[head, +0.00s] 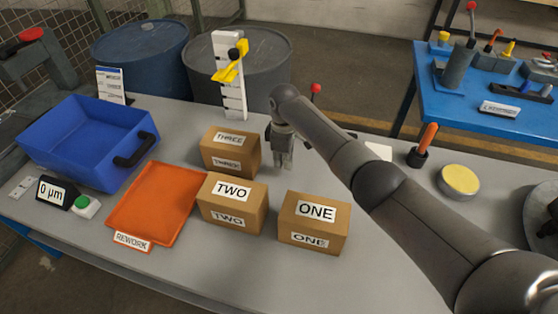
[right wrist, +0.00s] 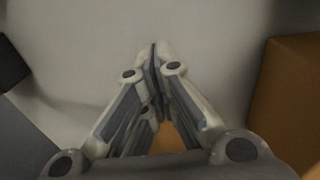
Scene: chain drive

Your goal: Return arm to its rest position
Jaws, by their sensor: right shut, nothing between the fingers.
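My right arm (head: 375,178) reaches in from the lower right across the table. Its gripper (head: 284,165) points down behind the boxes, just right of box THREE (head: 229,152). In the right wrist view the two fingers (right wrist: 155,48) are closed together at the tips with nothing between them, over the pale table top. A brown box side (right wrist: 290,100) shows at the right edge of that view. My left gripper is not in view.
Box TWO (head: 232,203) and box ONE (head: 314,223) stand in front of the gripper. An orange REWORK mat (head: 155,205) and a blue bin (head: 60,150) lie to the left. A yellow-topped round tin (head: 459,181) and an orange-handled tool (head: 427,138) stand right of the arm.

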